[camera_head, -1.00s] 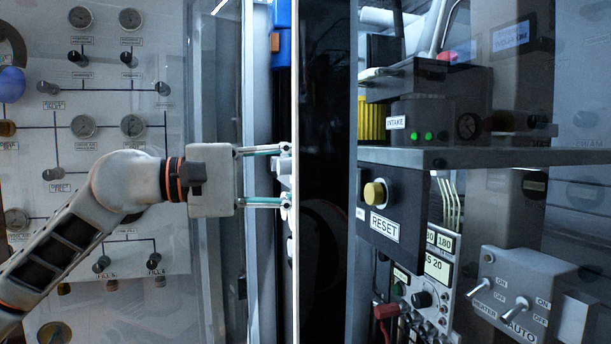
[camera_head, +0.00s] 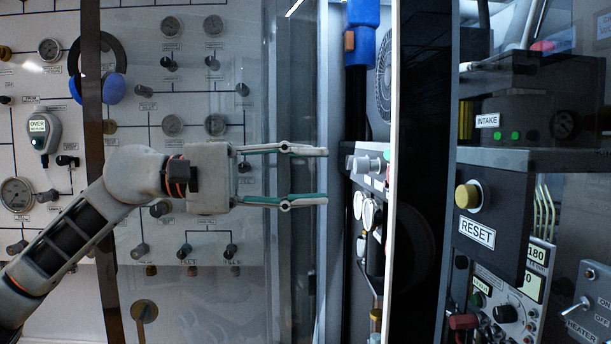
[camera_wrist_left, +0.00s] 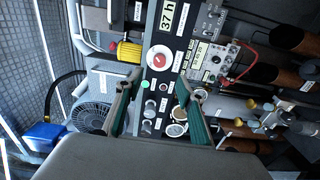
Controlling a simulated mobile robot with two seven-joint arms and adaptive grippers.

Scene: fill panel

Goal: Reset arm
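My left arm comes in from the left in the head view, and my left gripper (camera_head: 308,176) points right with its two green-lined fingers apart and nothing between them. It is in front of the glass panel and short of the upright door edge (camera_head: 392,200). In the left wrist view the fingers (camera_wrist_left: 160,112) are also spread and empty, with a panel of knobs and gauges beyond them. My right gripper is not in view.
A black box with a yellow button labelled RESET (camera_head: 468,197) is at the right, below a shelf (camera_head: 540,158) carrying the INTAKE unit (camera_head: 515,120). A gauge panel (camera_head: 190,75) stands behind glass at the left. A blue part (camera_head: 362,40) is at top centre.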

